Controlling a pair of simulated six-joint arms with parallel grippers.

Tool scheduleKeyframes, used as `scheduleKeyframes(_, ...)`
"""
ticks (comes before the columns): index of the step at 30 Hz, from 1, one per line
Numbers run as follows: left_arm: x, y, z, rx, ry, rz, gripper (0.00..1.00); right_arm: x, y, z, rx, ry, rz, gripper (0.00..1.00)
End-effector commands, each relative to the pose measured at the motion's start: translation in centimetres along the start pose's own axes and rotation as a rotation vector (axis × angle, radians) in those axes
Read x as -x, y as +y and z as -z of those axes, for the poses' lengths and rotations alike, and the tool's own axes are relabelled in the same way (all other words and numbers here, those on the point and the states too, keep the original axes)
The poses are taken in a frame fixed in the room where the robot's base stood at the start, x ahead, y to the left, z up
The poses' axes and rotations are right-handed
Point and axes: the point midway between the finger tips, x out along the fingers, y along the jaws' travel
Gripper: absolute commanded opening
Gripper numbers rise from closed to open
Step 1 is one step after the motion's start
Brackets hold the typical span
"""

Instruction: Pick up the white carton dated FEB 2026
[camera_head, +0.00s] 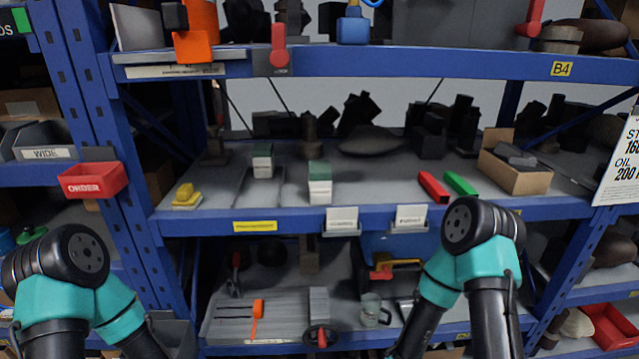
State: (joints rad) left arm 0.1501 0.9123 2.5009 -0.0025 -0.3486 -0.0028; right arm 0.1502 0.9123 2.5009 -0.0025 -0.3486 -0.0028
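Two small white cartons with dark green tops stand on the middle shelf (380,192). The nearer carton (320,192) is close to the shelf's front edge, left of centre. The other carton (262,170) stands farther back and to its left. No date can be read on either at this size. My teal and black arms rise from the bottom left and bottom right, below and in front of the shelf. Both grippers are out of the picture, so what they hold does not show.
A yellow block (187,197) lies left on the shelf. Red (433,187) and green (461,184) bars and an open cardboard box (515,175) lie right. Dark parts fill the back. A blue upright (95,130) stands left, and the upper shelf (400,63) overhangs. Bare shelf surrounds the cartons.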

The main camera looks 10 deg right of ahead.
Motion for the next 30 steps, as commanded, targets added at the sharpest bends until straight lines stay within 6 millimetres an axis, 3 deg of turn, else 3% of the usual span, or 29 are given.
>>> scheduleKeyframes(2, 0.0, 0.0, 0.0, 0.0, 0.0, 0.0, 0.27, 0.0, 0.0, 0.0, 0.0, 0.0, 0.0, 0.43)
scheduleKeyframes(24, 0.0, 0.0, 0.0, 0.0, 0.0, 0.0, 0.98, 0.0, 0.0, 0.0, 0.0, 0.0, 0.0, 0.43)
scheduleKeyframes(30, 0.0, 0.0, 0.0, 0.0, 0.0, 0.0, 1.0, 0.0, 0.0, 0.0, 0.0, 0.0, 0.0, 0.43)
